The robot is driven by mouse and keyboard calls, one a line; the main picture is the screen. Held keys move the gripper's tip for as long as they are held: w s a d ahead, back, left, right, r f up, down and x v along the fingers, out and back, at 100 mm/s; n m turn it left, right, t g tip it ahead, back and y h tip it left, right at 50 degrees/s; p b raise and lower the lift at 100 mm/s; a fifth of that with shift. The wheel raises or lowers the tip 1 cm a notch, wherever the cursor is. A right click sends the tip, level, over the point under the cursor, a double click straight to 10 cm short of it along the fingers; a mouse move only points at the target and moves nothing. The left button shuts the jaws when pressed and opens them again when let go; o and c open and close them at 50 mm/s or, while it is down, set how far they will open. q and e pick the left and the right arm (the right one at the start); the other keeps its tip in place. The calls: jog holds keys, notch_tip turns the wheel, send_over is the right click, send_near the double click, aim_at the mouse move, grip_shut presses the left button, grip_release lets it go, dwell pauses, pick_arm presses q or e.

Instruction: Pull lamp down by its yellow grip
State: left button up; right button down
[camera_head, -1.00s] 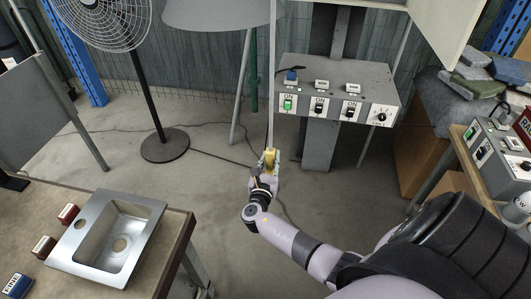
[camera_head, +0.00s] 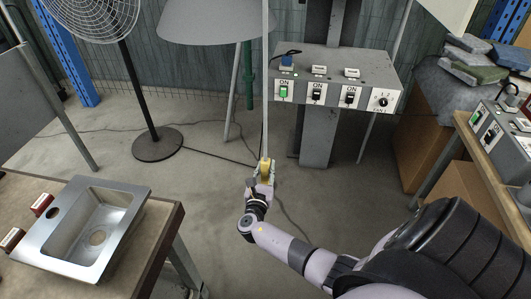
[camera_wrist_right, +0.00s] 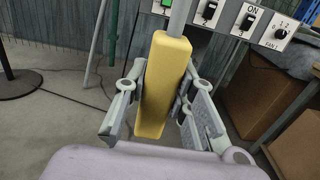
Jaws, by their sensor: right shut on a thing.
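The yellow grip (camera_head: 265,165) hangs at the lower end of a thin grey rod (camera_head: 265,90) in the head view. The lamp (camera_head: 213,22) seems to be the wide grey shade at the top; its upper part is cut off, and I cannot tell how the rod joins it. My right gripper (camera_head: 262,172) is shut on the yellow grip. In the right wrist view the yellow grip (camera_wrist_right: 163,85) stands nearly upright between the two fingers. My left gripper is not in view.
A grey switch box (camera_head: 335,75) on a post stands just behind and right of the rod. A fan (camera_head: 95,15) stands back left. A metal sink (camera_head: 85,228) lies on the table at left. Cardboard boxes (camera_head: 420,155) and a side bench are at right. The floor around my gripper is open.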

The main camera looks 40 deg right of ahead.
jog(key=shift+s+a+f, duration=0.1)
jog(key=shift+f, duration=0.2)
jog(key=c, duration=1.7)
grip_release()
jog(key=o, duration=0.4)
jog(key=shift+r, duration=0.1)
jog(key=v, duration=1.1)
jog(key=shift+s+a, duration=0.3)
